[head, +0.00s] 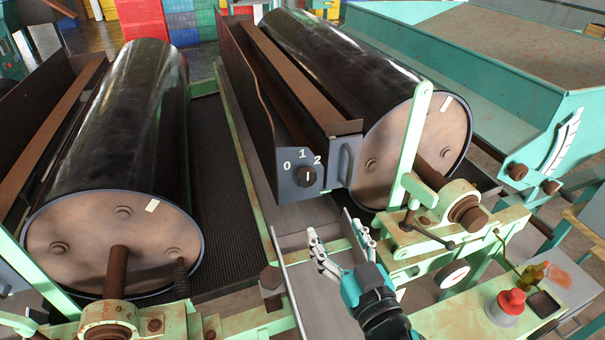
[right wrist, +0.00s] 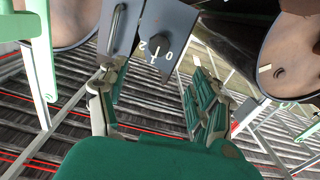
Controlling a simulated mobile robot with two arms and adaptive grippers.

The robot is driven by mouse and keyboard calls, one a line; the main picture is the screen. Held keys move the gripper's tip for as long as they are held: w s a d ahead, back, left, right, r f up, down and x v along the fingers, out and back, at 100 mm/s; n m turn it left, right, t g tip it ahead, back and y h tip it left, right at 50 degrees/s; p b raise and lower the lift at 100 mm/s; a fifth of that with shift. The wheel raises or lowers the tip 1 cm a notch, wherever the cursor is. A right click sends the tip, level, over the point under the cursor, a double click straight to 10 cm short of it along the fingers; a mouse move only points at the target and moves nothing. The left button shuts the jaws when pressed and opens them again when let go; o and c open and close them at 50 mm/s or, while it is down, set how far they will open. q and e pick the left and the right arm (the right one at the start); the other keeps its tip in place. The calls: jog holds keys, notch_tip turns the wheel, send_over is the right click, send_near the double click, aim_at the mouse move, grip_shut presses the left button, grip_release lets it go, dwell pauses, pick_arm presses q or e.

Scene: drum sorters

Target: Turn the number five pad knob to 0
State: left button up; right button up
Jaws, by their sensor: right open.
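A dark round knob (head: 306,176) sits on a grey panel (head: 288,188) at the front end of the trough between the two black drums. White marks 0, 1 and 2 arc over it, and its light pointer line looks near upright, toward 1. The knob also shows in the right wrist view (right wrist: 155,49), upside down, ahead of the fingers. My right gripper (head: 341,240) is open and empty, below and to the right of the knob, apart from it. No number five label is readable. My left gripper is not in view.
A grey handle (head: 345,160) stands right of the knob. The right drum (head: 403,150) and its green lever arm (head: 413,140) are close on that side. The left drum (head: 110,235) is across a dark mesh gap. A red button (head: 511,300) is at lower right.

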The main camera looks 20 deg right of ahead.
jog(key=w+b, duration=0.2)
jog(key=b, duration=0.2)
send_near(308, 182)
jog(key=w, duration=0.9)
jog(key=shift+w+a+p, duration=0.15)
jog(key=shift+w+p, duration=0.1)
jog(key=shift+p, duration=0.1)
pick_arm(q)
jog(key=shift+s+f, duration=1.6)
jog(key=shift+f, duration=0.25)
pick_arm(e)
jog(key=shift+w, duration=0.45)
jog(key=c, duration=1.2)
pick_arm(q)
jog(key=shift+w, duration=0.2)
